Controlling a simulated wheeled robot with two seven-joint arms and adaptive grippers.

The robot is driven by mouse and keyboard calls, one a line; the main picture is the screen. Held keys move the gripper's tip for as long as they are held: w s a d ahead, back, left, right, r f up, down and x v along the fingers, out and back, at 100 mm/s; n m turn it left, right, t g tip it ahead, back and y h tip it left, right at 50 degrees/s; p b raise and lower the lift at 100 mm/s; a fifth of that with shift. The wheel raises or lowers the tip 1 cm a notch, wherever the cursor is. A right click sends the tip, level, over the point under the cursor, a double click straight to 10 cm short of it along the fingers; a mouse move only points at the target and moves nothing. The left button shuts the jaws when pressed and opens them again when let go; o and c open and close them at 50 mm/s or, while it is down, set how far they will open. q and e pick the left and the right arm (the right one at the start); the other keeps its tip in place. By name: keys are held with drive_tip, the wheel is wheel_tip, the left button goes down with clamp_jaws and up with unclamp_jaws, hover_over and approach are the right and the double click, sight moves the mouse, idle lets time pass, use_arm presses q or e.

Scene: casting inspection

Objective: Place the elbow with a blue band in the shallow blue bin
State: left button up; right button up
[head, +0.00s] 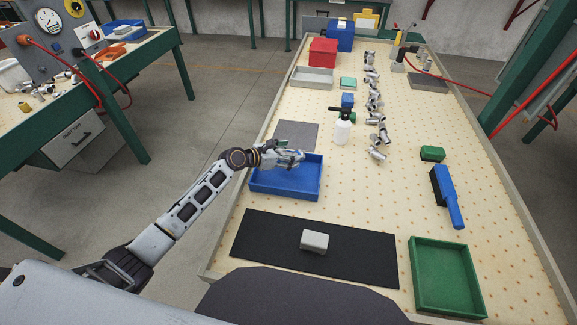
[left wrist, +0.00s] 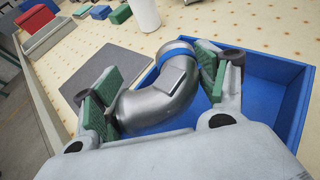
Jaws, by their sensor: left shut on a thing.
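The shallow blue bin (head: 290,195) stands on the pegboard table near its left edge; its wall also shows in the left wrist view (left wrist: 270,68). My left gripper (head: 292,158) is over the far part of the bin. In the left wrist view, its green-padded fingers (left wrist: 155,92) are shut on a grey metal elbow (left wrist: 150,105) with a blue band (left wrist: 178,48) at its far end. The elbow is above the bin and partly over its left wall. Whether it touches the bin is hidden. My right gripper is not in view.
Several metal fittings (head: 376,122) form a row farther back. A black mat (head: 350,255) with a light block is in front; a green tray (head: 446,280) stands front right.

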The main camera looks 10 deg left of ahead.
sight(288, 170)
use_arm(q)
drive_tip(key=shift+f, duration=0.65)
drive_tip(key=shift+f+b, duration=0.55)
drive_tip(key=shift+f, duration=1.35)
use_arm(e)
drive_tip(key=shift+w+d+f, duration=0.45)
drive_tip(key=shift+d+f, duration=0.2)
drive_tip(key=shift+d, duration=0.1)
use_arm(q)
drive_tip(key=o, duration=1.4)
drive_tip(key=shift+f, duration=0.15)
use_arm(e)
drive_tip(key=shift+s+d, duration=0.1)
